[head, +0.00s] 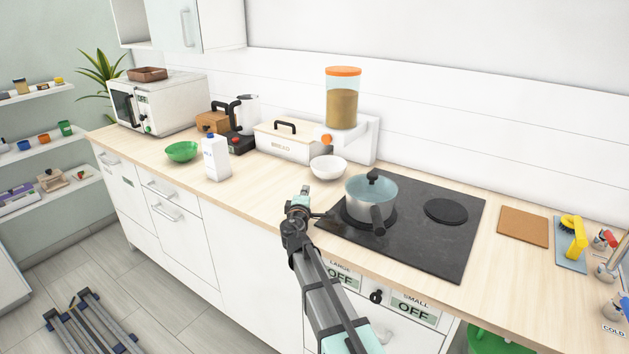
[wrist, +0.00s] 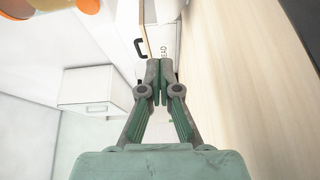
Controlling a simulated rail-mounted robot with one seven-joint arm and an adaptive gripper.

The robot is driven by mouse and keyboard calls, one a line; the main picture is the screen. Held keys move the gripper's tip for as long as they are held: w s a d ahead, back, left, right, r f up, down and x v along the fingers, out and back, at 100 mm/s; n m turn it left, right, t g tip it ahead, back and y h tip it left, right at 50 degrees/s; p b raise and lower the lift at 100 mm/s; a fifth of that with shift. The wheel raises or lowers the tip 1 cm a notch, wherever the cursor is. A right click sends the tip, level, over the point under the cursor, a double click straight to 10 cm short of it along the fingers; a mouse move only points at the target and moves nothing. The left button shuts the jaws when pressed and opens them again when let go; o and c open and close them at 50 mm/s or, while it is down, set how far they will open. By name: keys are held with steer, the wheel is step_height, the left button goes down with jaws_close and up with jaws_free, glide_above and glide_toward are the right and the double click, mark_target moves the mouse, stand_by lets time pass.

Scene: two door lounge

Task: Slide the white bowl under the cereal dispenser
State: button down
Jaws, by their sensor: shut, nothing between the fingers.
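The white bowl (head: 328,168) stands upright and looks empty on the counter, just in front of the cereal dispenser. The cereal dispenser (head: 343,108) has a clear container of brown cereal, an orange lid, an orange knob (head: 326,140) and a white stand (head: 364,143). I cannot tell whether the bowl lies partly beneath the outlet. My gripper (head: 302,191) is over the counter's front part, nearer the front edge than the bowl and apart from it. In the wrist view its fingers (wrist: 160,72) are shut together and empty. I cannot make out the bowl there.
The bread box (head: 282,144) stands left of the bowl; its handle (wrist: 140,47) shows in the wrist view. A lidded pot (head: 357,198) on the black cooktop (head: 442,237) is close on the right. A milk carton (head: 216,158) and green bowl (head: 181,151) stand left.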

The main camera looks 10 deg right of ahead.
steer(key=shift+s+a+f+n+y, duration=0.15)
steer(key=shift+a+f+n+y, duration=0.15)
steer(key=shift+n, duration=0.2)
steer(key=shift+w+a, duration=0.1)
steer(key=shift+w, duration=0.1)
steer(key=p+x, duration=0.3)
steer(key=x, duration=0.7)
steer(key=shift+a+r, duration=0.1)
steer(key=shift+r, duration=0.05)
steer(key=d, duration=0.1)
steer(key=w+d+p, duration=0.1)
steer(key=shift+w+d, duration=0.15)
steer(key=shift+d, duration=0.25)
steer(key=shift+w+d, duration=0.2)
steer(key=shift+d, duration=0.1)
steer(key=shift+a, duration=0.1)
